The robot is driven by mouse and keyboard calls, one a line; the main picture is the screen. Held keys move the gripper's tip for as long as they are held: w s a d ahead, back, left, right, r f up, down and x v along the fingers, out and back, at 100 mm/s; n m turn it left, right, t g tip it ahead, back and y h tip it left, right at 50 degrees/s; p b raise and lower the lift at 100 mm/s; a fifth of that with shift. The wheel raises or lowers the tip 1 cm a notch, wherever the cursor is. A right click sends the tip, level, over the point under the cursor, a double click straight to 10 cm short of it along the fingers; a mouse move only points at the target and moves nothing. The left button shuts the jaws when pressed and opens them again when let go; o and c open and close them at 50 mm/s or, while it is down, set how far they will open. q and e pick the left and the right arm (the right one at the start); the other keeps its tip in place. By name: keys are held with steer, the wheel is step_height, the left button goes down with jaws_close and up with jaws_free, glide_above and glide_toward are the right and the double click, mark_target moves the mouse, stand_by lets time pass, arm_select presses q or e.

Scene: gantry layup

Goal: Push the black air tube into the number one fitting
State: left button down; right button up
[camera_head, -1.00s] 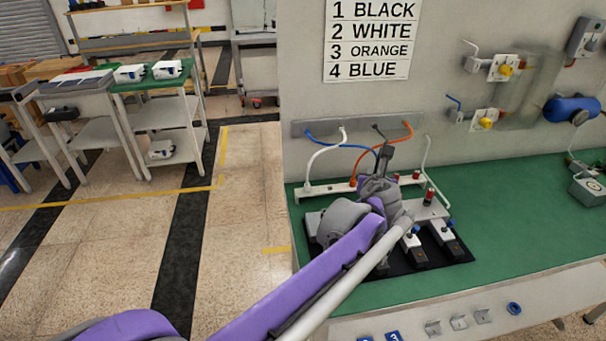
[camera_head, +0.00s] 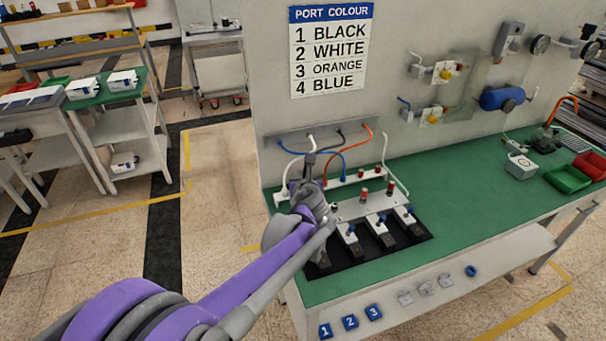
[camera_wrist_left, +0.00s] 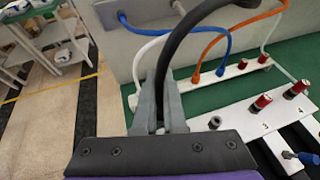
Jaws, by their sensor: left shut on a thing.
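The black air tube (camera_wrist_left: 183,35) arches down between the fingers of my left gripper (camera_wrist_left: 163,100) in the left wrist view. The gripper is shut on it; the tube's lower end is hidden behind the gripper. In the head view the left gripper (camera_head: 308,165) is near the left end of the white fitting bar (camera_head: 352,181). White, blue and orange tubes run down to that bar. A dark-topped fitting (camera_wrist_left: 215,122) stands on the pale plate, right of the gripper and apart from it.
A wall sign (camera_head: 330,50) lists 1 black, 2 white, 3 orange, 4 blue. Red-topped fittings (camera_wrist_left: 262,103) stand on the plate, with blue-tipped clamps (camera_head: 381,231) before it. Bins (camera_head: 568,178) stand at the right. The green bench (camera_head: 455,190) between is mostly clear.

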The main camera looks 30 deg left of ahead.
arm_select(q)
steer(key=shift+f+b, duration=2)
steer(key=shift+f, duration=0.9)
steer(key=shift+f+b, duration=1.2)
steer(key=shift+f, duration=0.2)
steer(key=c, duration=0.9)
jaws_free()
